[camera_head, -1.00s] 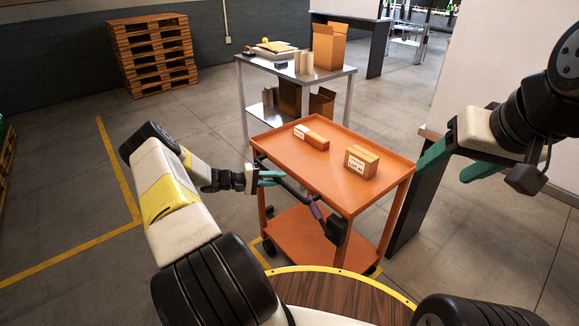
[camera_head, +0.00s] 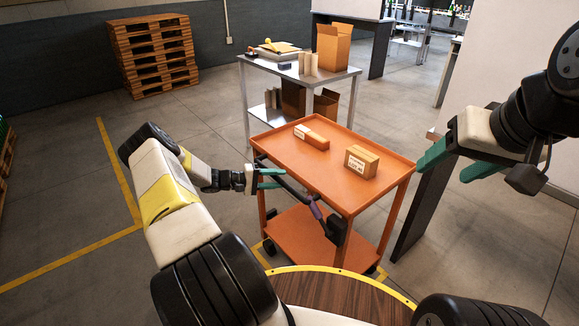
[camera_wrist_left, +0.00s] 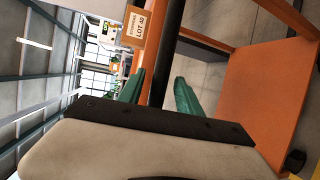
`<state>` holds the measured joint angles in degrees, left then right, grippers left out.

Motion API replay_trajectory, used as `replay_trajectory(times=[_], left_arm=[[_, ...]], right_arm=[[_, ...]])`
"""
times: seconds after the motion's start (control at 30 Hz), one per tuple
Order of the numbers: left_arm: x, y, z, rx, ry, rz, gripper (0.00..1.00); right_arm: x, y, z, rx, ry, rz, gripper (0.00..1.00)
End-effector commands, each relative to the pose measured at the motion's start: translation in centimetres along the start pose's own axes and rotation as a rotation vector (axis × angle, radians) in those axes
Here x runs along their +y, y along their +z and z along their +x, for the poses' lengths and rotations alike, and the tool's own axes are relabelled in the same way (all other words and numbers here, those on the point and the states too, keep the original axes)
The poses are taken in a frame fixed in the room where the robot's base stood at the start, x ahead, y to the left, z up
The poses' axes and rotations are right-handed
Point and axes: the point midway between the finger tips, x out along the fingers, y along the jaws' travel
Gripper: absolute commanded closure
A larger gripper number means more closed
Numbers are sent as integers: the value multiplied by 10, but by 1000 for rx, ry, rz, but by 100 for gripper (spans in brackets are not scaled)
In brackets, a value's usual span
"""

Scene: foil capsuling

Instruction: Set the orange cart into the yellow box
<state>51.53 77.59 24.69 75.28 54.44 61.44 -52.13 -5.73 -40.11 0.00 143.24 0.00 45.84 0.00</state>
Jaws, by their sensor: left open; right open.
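The orange cart (camera_head: 335,185) stands in front of me, with a top tray and a lower shelf (camera_head: 305,238). Its dark handle bar (camera_head: 294,193) runs along the side near my left gripper; the bar also shows in the left wrist view (camera_wrist_left: 168,55). My left gripper (camera_head: 272,179) is open, with its green fingers (camera_wrist_left: 160,95) on either side of the bar. My right gripper (camera_head: 450,164) is open and empty, right of the cart. Yellow floor lines (camera_head: 123,180) form a corner at left. Short yellow line pieces (camera_head: 256,241) show by the cart's base; the cart hides most of that marking.
On the cart lie an orange-and-white box (camera_head: 313,138) and a labelled carton (camera_head: 361,162). A metal table (camera_head: 338,74) with boxes stands close behind. A dark-sided bench (camera_head: 420,205) stands right of the cart. Stacked pallets (camera_head: 153,55) are at back left.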

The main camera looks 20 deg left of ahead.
Motion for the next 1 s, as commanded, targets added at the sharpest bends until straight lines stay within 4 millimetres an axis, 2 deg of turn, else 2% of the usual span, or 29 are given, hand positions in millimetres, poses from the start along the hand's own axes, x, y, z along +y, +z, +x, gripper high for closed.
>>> replay_trajectory(times=[0.27, 0.7, 1.0], left_arm=[[1, -1, -4, 1, 1, 1, 59], [0, -1, -69, 2, 0, 1, 59], [0, 0, -78, 0, 1, 0, 59]], right_arm=[[0, 0, 0, 0, 0, 0, 39], [0, 0, 0, 0, 0, 0, 39], [0, 0, 0, 0, 0, 0, 39]])
